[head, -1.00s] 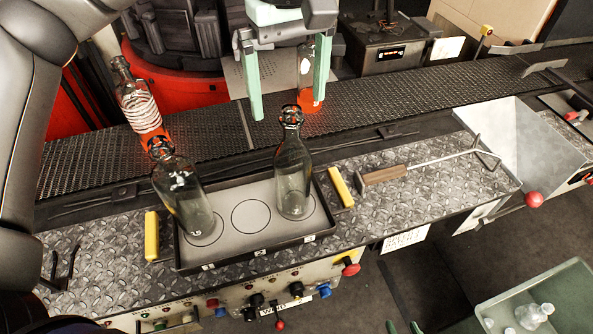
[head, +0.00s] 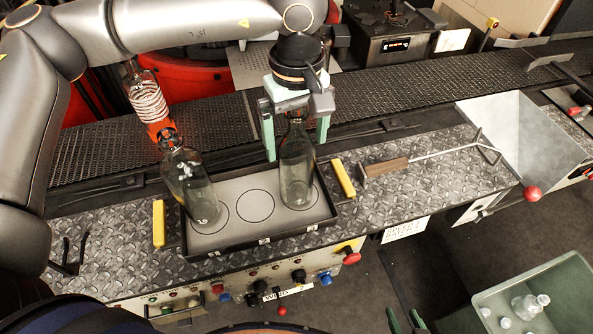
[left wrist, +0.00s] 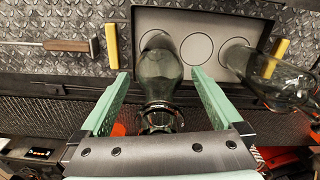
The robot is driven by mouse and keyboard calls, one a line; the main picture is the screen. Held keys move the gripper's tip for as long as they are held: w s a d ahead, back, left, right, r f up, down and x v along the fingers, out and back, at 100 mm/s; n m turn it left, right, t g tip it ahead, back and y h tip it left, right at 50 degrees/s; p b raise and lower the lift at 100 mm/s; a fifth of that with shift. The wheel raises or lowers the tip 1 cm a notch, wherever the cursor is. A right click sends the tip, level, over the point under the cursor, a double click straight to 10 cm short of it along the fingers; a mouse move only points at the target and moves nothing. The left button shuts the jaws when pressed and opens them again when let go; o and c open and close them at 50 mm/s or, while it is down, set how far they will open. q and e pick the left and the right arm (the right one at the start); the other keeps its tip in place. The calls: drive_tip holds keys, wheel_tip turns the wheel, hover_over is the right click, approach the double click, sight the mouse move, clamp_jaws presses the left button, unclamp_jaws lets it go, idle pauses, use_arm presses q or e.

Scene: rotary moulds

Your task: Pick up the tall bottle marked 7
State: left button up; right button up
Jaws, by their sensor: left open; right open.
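Two tall clear glass bottles stand in the grey tray (head: 228,240). The right bottle (head: 296,180) is upright on the tray's right circle. The left bottle (head: 190,188) is at the left circle, with a small pale marking low on its side; I cannot read a clear 7 on either. My left gripper (head: 296,150) is open, its green fingers on either side of the right bottle's upper part. In the left wrist view that bottle (left wrist: 160,65) lies between the open fingers (left wrist: 160,73). Green fingertips of my right gripper (head: 405,322) show at the bottom edge, apart and empty.
A white-striped, orange-glowing bottle (head: 148,105) is on the dark conveyor (head: 410,95) behind. Yellow blocks (head: 159,223) (head: 343,178) flank the tray. A wooden-handled tool (head: 385,168) lies at the right. A green crate (head: 565,290) holds glassware, lower right. The tray's middle circle is empty.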

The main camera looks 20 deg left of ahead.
use_arm(q)
drive_tip(key=shift+c, duration=0.4)
clamp_jaws()
drive_tip(key=shift+r, duration=0.1)
